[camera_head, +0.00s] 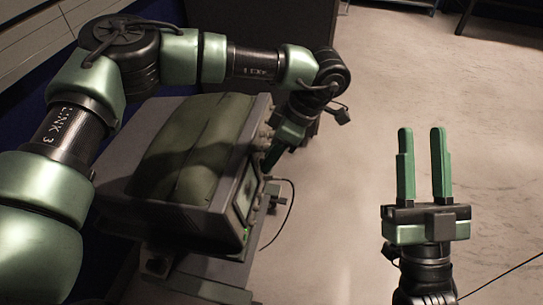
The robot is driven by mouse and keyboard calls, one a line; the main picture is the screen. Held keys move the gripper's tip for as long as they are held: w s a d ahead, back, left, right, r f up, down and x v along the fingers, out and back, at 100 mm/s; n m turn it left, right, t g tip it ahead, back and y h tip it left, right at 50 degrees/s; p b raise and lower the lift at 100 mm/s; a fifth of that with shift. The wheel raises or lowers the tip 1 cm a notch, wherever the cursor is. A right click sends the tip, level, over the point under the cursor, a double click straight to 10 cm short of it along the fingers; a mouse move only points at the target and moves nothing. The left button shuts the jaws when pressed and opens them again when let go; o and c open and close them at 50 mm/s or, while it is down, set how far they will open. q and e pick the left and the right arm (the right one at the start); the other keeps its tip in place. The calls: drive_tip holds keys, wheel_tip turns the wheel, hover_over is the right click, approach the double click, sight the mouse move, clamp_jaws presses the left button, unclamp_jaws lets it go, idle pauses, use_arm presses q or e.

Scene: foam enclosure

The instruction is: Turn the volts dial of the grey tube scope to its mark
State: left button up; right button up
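The grey tube scope (228,205) stands left of the middle, with a greenish soft-looking cover over its top. Its front panel faces right and shows at a steep angle, with a dark screen (245,192) and small knobs along the edge. My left gripper (270,164) reaches over from behind, its fingers at the upper part of the front panel by the knobs. I cannot tell which knob is the volts dial, nor whether the fingers touch it; its mark is not readable. My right gripper (421,165) is open and empty, pointing up, well right of the scope.
The scope rests on a grey stand (205,278). A thin black cable (291,205) hangs in front of it. A dark cabinet (275,25) stands behind. The pale floor (350,130) between the scope and my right gripper is clear.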

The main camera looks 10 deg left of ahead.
use_arm(q)
clamp_jaws()
